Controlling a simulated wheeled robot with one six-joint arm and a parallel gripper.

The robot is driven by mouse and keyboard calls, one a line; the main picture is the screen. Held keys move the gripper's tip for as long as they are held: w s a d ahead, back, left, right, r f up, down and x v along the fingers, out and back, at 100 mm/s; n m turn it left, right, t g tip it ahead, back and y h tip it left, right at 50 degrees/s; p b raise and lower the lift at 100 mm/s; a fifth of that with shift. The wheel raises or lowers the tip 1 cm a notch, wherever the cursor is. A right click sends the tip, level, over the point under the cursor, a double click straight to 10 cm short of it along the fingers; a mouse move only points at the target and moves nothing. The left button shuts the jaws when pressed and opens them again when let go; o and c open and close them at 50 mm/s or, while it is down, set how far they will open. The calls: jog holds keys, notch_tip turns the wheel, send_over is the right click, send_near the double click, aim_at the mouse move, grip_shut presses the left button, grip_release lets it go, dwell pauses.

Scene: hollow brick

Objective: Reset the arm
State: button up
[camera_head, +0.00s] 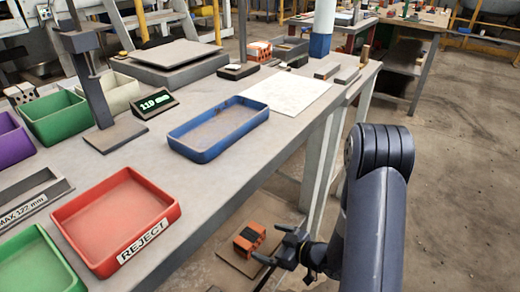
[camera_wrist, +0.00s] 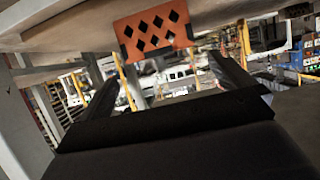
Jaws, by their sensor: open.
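My gripper (camera_head: 267,243) is low beside the workbench in the head view, at the end of my dark arm. Its two fingers are apart with nothing between them. An orange hollow brick (camera_head: 249,238) lies below bench-top height on a flat board (camera_head: 235,259), just beyond the fingertips in the picture. In the wrist view, an orange brick face with several dark diamond holes (camera_wrist: 155,33) shows at the top, beyond my open gripper (camera_wrist: 163,70). The finger gap is empty there too.
The workbench (camera_head: 225,185) holds a red REJECT tray (camera_head: 90,208), a blue tray (camera_head: 190,149), a white sheet (camera_head: 285,91), a green bin (camera_head: 60,118) and a display (camera_head: 155,104). Bench legs (camera_head: 322,165) stand near my arm. Floor at the right (camera_head: 460,170) is clear.

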aim_at(246, 232)
jog(key=b+x, duration=0.1)
jog(key=x, duration=0.4)
jog(key=b+x, duration=0.2)
jog(key=x, duration=0.3)
jog(key=shift+w+a+f, duration=0.1)
jog(key=shift+a+f, duration=0.15)
jog(key=shift+f, duration=0.1)
jog(key=shift+d+r+p, duration=0.1)
jog(key=shift+r+p, duration=0.55)
jog(key=shift+r, duration=0.75)
jog(key=shift+f, duration=0.15)
